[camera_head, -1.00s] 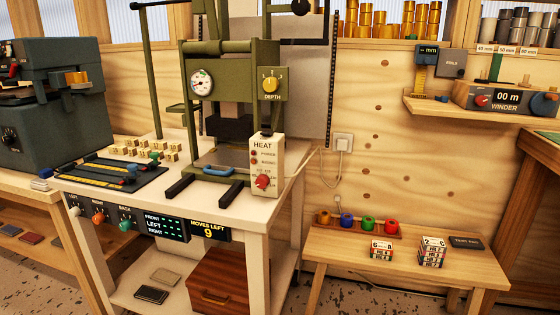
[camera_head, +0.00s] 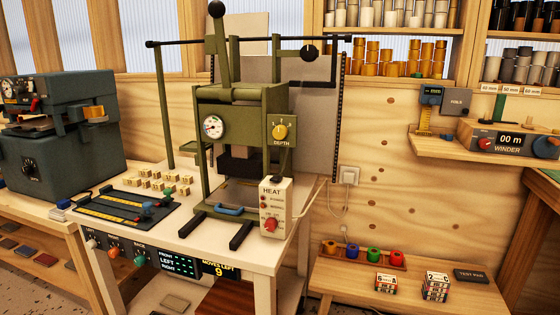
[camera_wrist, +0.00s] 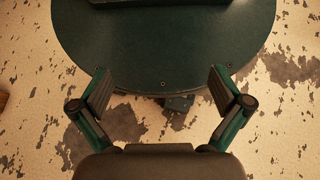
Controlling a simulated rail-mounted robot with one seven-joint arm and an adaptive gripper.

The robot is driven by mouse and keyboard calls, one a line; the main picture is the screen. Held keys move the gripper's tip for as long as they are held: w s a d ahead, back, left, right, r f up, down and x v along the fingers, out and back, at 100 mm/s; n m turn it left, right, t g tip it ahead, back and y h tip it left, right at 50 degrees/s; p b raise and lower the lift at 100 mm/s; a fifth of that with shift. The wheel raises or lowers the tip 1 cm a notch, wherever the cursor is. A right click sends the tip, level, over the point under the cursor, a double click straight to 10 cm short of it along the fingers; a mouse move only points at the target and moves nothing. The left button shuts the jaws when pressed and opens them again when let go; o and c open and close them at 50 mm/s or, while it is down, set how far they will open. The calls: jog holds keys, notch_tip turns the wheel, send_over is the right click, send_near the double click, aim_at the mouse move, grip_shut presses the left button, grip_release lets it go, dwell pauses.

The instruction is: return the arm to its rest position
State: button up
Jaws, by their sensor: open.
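My gripper (camera_wrist: 163,95) shows in the wrist view with its two fingers spread wide apart and nothing between them. It points down over a dark green round base (camera_wrist: 165,50), which is mine, above a speckled floor (camera_wrist: 285,110). My arm and gripper do not show in the head view.
A white table carries a green press (camera_head: 240,140) with a heat box (camera_head: 274,207). A grey machine (camera_head: 60,130) stands at the left. A low bench (camera_head: 345,283) with coloured rolls and a winder (camera_head: 510,139) on a shelf are at the right.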

notch_tip(320, 180, up, 12)
jog(key=t+p, duration=0.4)
jog(key=p, duration=1.6)
